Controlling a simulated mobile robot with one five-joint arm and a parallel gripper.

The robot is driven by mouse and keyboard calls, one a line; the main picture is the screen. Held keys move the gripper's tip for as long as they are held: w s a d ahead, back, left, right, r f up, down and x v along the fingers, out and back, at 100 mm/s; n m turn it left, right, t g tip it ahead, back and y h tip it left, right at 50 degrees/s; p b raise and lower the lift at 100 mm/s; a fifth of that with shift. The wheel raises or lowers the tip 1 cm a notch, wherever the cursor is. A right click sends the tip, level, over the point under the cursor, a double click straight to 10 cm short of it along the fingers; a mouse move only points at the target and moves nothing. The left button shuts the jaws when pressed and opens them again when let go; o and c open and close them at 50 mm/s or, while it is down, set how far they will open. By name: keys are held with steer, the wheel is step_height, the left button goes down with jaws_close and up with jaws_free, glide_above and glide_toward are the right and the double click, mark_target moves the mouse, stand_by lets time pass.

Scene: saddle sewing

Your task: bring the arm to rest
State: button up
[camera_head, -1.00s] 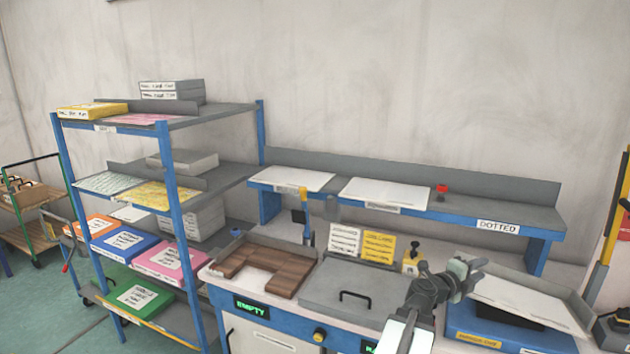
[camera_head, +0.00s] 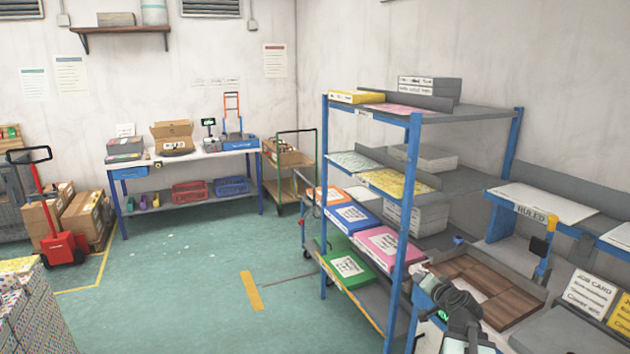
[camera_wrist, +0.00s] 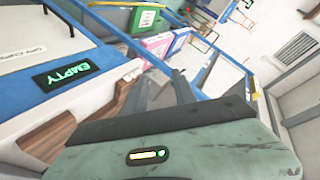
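My gripper (camera_head: 432,284) shows at the lower right in the head view, in front of the wooden-lined tray (camera_head: 512,308) on the workbench. In the wrist view its green-grey body fills the bottom, with dark fingers (camera_wrist: 168,90) pointing up and away. No object shows in the fingers. Their gap is not clear enough to tell open from shut.
The blue-posted shelf rack (camera_head: 412,190) with coloured boxes stands beside the bench. A second table (camera_head: 180,158), a green cart (camera_head: 296,165) and a red hand truck (camera_head: 62,245) stand further left. Open green floor lies between.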

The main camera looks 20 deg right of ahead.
steer(key=w+a+f+n+g+y, duration=0.1)
steer(key=a+f+n+g+y, duration=0.15)
steer(key=a, duration=0.45)
steer(key=w+a+f+n+g+y, duration=0.15)
steer(key=a+f, duration=0.25)
steer(key=a, duration=0.4)
steer(key=s+a+f+n+g, duration=0.2)
steer(key=s+a+f+g, duration=0.1)
steer(key=a, duration=0.4)
steer(key=s+a+f+n+g+b, duration=0.1)
steer(key=s+a+f+n+g, duration=0.2)
steer(key=s+a, duration=0.2)
steer(key=s+a+f+n+g+h, duration=0.1)
steer(key=s+a, duration=0.4)
steer(key=a, duration=0.5)
steer(key=shift+a+f+n+g, duration=0.4)
steer(key=shift+f+n+g, duration=0.3)
steer(key=shift+f+g, duration=0.25)
steer(key=shift+w, duration=0.1)
